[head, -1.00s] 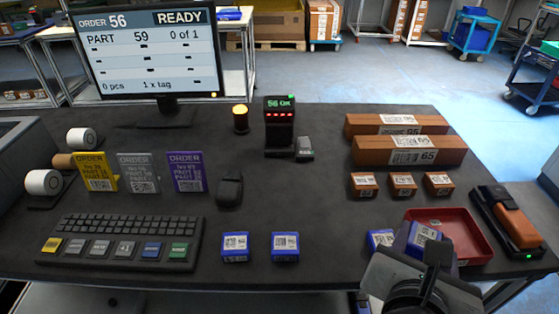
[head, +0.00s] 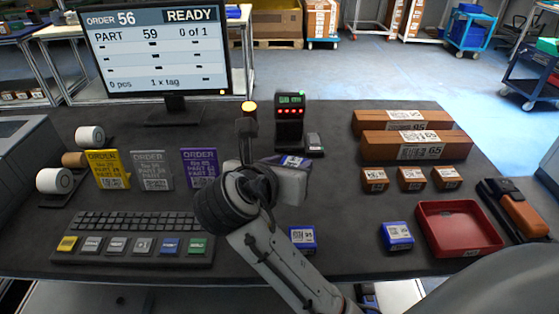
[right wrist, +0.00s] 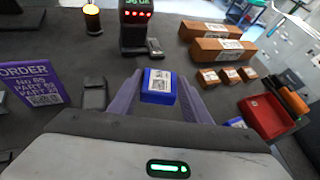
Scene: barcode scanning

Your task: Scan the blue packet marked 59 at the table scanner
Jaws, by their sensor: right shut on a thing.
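My right gripper (head: 288,170) is shut on a blue packet (right wrist: 159,86), held between its two fingers in the right wrist view. The table scanner (head: 290,118), a black post with a row of red lights and a small display, stands just beyond the gripper; packet and scanner look apart. It also shows in the right wrist view (right wrist: 136,28). The monitor (head: 150,50) reads READY, part 59, 0 of 1. My left gripper is not in view.
Other blue packets lie in front (head: 302,238) and beside the red tray (head: 460,250). Brown boxes (head: 415,146) stand at the right. Order cards (head: 151,171), a keyboard (head: 130,225) and an amber lamp (head: 249,108) stand left of the scanner. A handheld device (head: 515,210) lies far right.

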